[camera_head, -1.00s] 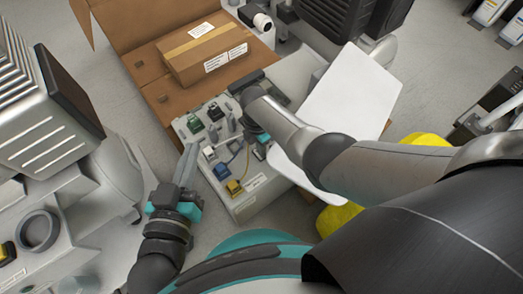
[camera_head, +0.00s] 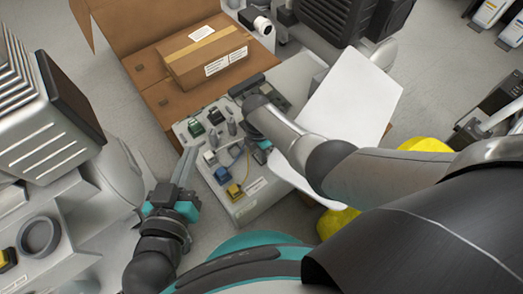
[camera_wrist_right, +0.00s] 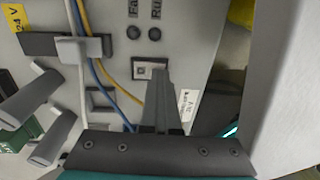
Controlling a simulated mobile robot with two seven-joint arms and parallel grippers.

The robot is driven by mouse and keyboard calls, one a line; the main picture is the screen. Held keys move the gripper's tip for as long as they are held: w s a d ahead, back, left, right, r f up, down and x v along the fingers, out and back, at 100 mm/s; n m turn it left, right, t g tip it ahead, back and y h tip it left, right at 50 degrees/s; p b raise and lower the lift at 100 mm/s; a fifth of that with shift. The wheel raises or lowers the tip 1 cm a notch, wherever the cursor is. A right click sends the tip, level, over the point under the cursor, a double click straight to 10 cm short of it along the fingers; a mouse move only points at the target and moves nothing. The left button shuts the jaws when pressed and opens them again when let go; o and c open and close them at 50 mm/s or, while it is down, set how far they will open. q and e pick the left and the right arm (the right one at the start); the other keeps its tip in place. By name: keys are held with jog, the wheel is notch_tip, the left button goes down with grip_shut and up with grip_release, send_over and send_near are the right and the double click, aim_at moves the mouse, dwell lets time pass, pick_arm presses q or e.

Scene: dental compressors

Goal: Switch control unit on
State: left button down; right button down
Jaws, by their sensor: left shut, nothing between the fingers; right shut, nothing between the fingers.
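The control unit (camera_head: 258,190) is a light grey box in the middle of the head view, with green, blue and yellow connectors on top. In the right wrist view its panel (camera_wrist_right: 203,50) carries two round dark indicators and a small square switch (camera_wrist_right: 146,68) with a pale centre. My right gripper (camera_wrist_right: 157,75) is shut and empty, its tips at the lower edge of the switch in the picture. I cannot tell whether they touch it. In the head view my right wrist hides this area. My left gripper (camera_head: 187,152) is shut and empty beside the unit's left edge.
Blue, yellow and white cables (camera_wrist_right: 105,75) run across the panel left of the right fingers. A closed carton (camera_head: 190,62) lies on open cardboard behind the unit. A white sheet (camera_head: 350,95) stands to the right.

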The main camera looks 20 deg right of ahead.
jog(key=shift+s+p, duration=0.1)
jog(key=shift+p, duration=0.2)
pick_arm(q)
jog(key=shift+w+a+f+g, duration=0.35)
jog(key=shift+a+g, duration=0.05)
jog(key=shift+g, duration=0.2)
pick_arm(e)
jog(key=shift+w, duration=0.25)
jog(key=shift+w+a+r+b, duration=0.1)
jog(key=shift+w+r+b, duration=0.05)
jog(key=shift+w+b, duration=0.2)
jog(key=shift+w+a+r+b, duration=0.1)
jog(key=shift+w+b, duration=0.1)
jog(key=shift+w, duration=0.25)
pick_arm(q)
jog(key=shift+f, duration=0.4)
jog(key=shift+r, duration=0.1)
pick_arm(e)
jog(key=shift+f, duration=0.1)
